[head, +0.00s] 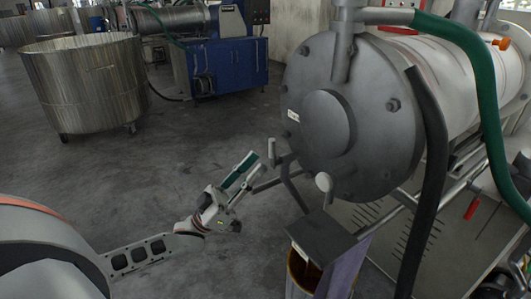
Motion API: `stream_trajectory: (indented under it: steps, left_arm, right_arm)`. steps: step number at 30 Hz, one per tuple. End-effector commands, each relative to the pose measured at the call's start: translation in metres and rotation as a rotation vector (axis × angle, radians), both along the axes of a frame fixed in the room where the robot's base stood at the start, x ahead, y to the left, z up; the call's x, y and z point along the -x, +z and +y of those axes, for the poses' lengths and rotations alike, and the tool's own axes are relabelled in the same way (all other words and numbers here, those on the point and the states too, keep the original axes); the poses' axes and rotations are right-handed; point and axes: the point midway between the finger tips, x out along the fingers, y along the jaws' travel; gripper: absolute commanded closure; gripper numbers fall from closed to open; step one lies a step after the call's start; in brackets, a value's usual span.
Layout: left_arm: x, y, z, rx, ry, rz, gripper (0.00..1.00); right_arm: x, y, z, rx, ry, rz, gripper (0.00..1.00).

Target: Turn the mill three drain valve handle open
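The mill (318,110) at the right is a grey horizontal drum with a round bolted end plate. Thin dark pipework and a short pale upright piece (272,150) stick out at its lower left. This may be the drain valve handle, but it is too small to be sure. A pale round knob (323,182) sits at the lower front of the drum. My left gripper (245,180) is left of this pipework, pointing up and right, with a green pad on one finger. Its fingers look apart, with nothing seen between them. My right gripper is out of view.
A bucket (298,278) stands below the drum, partly under a dark plate (320,238). A black hose (432,190) and a green hose (485,90) hang at the right. A large metal vat (85,85) and a blue machine (225,65) stand behind. The floor at left centre is clear.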

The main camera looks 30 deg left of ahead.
Motion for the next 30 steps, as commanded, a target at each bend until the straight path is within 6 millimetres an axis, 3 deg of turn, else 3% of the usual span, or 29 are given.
stream_trajectory:
  steps: [3,9,30]
  left_arm:
    - [0.012,-0.016,0.009,0.0,0.001,0.004,0.72]
    - [0.024,-0.03,0.017,-0.001,0.0,0.002,0.72]
    - [0.027,-0.034,0.016,-0.004,0.004,0.008,0.72]
  right_arm:
    - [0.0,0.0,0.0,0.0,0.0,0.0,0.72]
    - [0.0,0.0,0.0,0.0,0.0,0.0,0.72]
    - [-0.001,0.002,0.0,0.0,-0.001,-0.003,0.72]
